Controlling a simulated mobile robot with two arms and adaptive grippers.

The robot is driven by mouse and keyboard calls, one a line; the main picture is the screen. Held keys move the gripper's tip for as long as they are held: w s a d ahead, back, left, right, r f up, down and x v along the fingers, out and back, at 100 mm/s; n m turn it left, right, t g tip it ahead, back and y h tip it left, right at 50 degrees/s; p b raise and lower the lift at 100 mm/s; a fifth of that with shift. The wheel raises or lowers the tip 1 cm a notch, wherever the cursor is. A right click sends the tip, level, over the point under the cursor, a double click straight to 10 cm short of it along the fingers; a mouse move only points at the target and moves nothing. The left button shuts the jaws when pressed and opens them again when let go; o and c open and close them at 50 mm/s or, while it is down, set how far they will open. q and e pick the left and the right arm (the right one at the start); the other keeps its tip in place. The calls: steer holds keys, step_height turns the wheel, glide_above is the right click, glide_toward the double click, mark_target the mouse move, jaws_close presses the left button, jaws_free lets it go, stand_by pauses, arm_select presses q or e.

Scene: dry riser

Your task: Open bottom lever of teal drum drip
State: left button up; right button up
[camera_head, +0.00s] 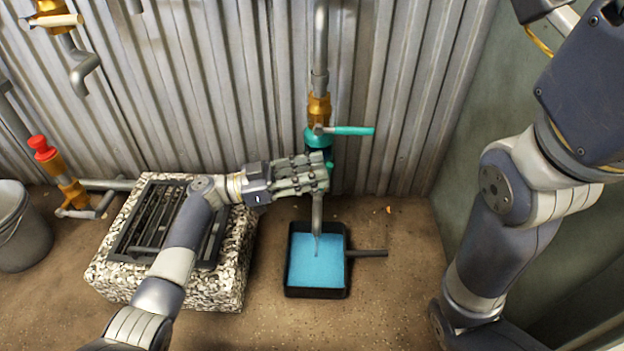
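The teal drum drip is a vertical pipe assembly on the corrugated wall, with a teal valve body (318,137) under a brass fitting. Its upper teal lever (352,131) points right, roughly level. A lower teal part (330,158) shows just behind my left gripper (320,176); the bottom lever is mostly hidden, so its position cannot be told. My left gripper reaches in from the left, with its fingers over the lower part of the pipe. Whether it is shut on anything is not clear. A grey spout (317,215) points down below it. My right gripper is not in view.
A black tray (346,270) of blue liquid sits under the spout, its handle pointing right. A stone-sided block with a dark grate (120,245) stands left. A red-capped brass valve (42,150) and bucket (22,240) are far left. Bare floor lies right.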

arm_select(q)
step_height(320, 180, up, 7)
stand_by(0.3)
steer(key=shift+f, duration=0.1)
